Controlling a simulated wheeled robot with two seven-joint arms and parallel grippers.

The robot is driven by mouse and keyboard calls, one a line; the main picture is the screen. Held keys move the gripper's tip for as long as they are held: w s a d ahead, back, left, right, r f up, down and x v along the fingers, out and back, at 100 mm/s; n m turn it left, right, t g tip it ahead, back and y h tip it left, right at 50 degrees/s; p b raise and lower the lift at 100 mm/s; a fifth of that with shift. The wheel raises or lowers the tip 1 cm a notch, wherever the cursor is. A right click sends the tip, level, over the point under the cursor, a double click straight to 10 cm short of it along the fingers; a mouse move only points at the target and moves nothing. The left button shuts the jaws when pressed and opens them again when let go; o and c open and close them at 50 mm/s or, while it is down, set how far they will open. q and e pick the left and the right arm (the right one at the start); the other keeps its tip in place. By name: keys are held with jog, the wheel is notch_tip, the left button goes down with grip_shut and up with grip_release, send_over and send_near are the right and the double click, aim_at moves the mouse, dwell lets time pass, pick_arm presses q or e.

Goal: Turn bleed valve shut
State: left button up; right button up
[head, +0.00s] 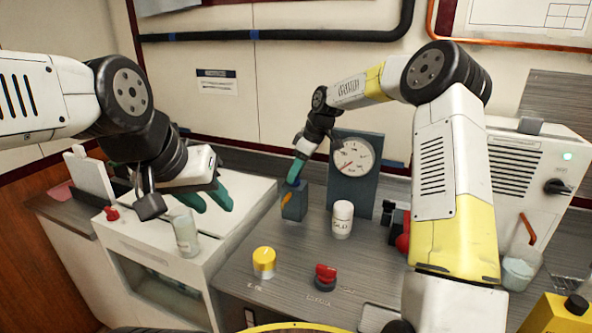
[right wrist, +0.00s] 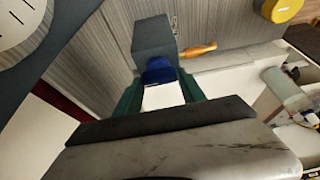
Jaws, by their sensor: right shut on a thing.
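The bleed valve looks to be the grey-blue block (head: 294,203) beside the gauge, with an orange lever (head: 287,199) on its side. In the right wrist view the block (right wrist: 153,38) carries a blue knob (right wrist: 158,72) with a white face, and the orange lever (right wrist: 198,50) sticks out to the right. My right gripper (head: 296,172) comes down on the block from above. Its green fingers (right wrist: 160,97) stand on both sides of the blue knob, shut on it. My left gripper (head: 208,200) is open and empty above the white cabinet.
A clear glass (head: 186,235) stands below my left gripper.

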aim_at(304, 185)
dwell(0.4)
jog(key=o, duration=1.4)
jog(key=shift+c, duration=0.2)
jog(key=v, duration=0.7)
jog(key=shift+d+r, duration=0.15)
jog(key=shift+r, duration=0.2)
